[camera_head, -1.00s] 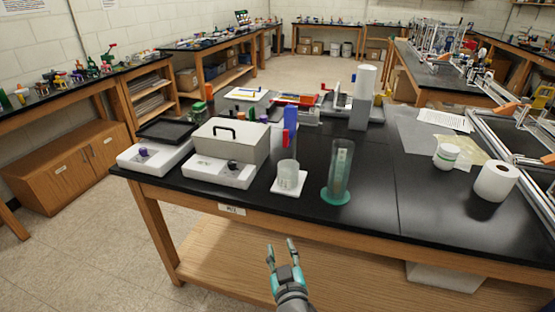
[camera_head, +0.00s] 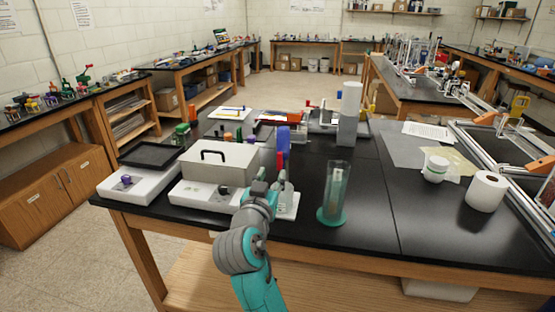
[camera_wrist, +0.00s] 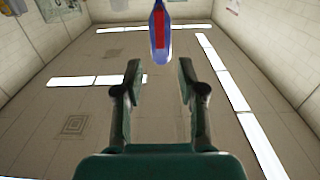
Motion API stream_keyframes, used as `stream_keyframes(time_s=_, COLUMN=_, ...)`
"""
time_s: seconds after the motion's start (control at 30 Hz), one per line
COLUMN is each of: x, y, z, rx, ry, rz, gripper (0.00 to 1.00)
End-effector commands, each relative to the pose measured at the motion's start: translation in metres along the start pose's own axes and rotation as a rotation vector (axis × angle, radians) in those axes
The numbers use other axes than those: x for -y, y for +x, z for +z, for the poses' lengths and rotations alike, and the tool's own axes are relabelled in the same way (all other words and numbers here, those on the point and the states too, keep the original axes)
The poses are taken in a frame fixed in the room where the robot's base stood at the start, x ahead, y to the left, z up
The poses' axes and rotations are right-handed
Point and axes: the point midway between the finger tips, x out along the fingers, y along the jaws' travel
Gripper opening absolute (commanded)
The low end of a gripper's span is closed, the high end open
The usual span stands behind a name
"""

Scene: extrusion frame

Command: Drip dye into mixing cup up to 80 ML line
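The clear mixing cup (camera_head: 288,194) stands on a white pad (camera_head: 289,212) near the table's front edge; my gripper hides its left part. A tall blue piece (camera_head: 283,138) with a red part (camera_head: 279,161) on it stands just behind the cup; I cannot tell whether it holds the dye. In the wrist view the blue-and-red piece (camera_wrist: 160,38) shows beyond the fingertips, between their lines and untouched. My gripper (camera_head: 265,189) is left of the cup. In the wrist view my gripper (camera_wrist: 160,78) is open and empty. The cup's level and marks cannot be read.
A clear graduated cylinder (camera_head: 335,185) on a teal base stands right of the cup. A grey lidded box (camera_head: 220,160) on a white device is to the left. A white jar (camera_head: 436,169) and a paper roll (camera_head: 486,191) are farther right. The black tabletop (camera_head: 385,215) between is clear.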

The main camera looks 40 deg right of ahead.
Motion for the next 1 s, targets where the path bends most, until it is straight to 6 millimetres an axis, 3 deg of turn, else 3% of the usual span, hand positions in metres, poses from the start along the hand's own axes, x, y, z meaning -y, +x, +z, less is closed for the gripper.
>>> stream_keyframes(time_s=0.3, x=-0.001, y=0.057, z=0.000, rx=0.000, ry=-0.001, rz=0.002, gripper=0.40)
stream_keyframes(time_s=0.5, x=0.000, y=0.082, z=0.000, rx=0.000, ry=0.000, rz=0.000, gripper=0.40)
stream_keyframes(time_s=0.97, x=0.000, y=0.092, z=0.000, rx=0.000, ry=0.000, rz=-0.001, gripper=0.40)
stream_keyframes(time_s=1.0, x=0.000, y=0.092, z=0.000, rx=0.000, ry=0.000, rz=-0.001, gripper=0.30)
